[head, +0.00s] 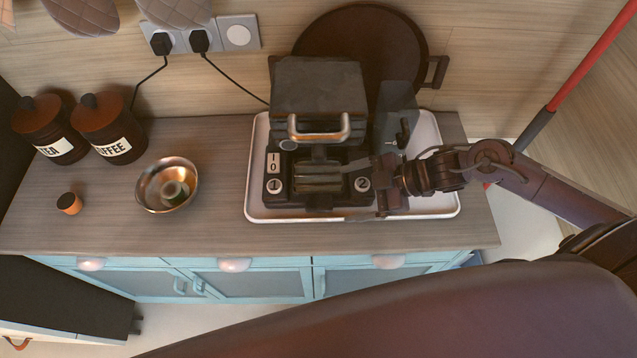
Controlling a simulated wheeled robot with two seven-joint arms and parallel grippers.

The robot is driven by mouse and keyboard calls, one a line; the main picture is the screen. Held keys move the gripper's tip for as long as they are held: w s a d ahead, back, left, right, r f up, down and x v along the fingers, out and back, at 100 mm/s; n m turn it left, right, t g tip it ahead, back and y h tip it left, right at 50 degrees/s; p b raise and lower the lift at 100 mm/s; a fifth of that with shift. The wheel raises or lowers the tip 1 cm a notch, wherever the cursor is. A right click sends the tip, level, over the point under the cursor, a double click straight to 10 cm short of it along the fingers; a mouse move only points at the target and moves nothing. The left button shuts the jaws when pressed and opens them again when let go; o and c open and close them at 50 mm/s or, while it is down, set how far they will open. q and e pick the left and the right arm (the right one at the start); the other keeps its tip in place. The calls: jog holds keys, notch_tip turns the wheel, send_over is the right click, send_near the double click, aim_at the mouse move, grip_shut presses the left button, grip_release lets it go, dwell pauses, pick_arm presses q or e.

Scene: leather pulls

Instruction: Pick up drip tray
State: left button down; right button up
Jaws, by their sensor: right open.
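A dark appliance (318,90) with a curved metal handle stands on a white tray (285,217) on the counter. At its front, between the dials marked 1 and 2, sits a small ridged metal piece (318,180), which looks like the drip tray. My right gripper (362,190) comes in from the right at the appliance's front right corner. Its jaws are open, with one finger pointing left towards the metal piece. I cannot tell whether it touches. Nothing shows between the fingers. My left gripper is not in view.
Black cords run to wall sockets. Bare counter (215,225) lies between bowl and tray.

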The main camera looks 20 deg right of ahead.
aim_at(325, 197)
jog(key=shift+w+a, duration=0.4)
jog(key=shift+a, duration=0.35)
jog(key=shift+p+x, duration=0.4)
jog(key=shift+x, duration=2.05)
jog(key=shift+s+d, duration=0.1)
jog(key=c, duration=1.4)
